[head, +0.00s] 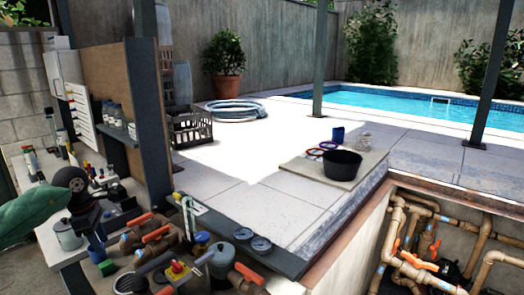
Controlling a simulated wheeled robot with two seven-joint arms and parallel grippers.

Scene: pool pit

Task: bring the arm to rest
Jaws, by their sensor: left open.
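My left arm (32,212) comes in from the left edge in a green cover, with a dark rounded wrist (72,180). My left gripper (98,238) points down below that wrist, over the near end of the white bench beside a grey lidded pot (68,235). It is open, and I see nothing held in it. Its fingertips are small and partly lost among the bench items. My right gripper is not in view.
Valves with orange handles (155,233) and round gauges (261,244) crowd the near bench. A pit with tan pipes (415,262) opens at lower right. A black bowl (342,165) stands on a slab at its edge.

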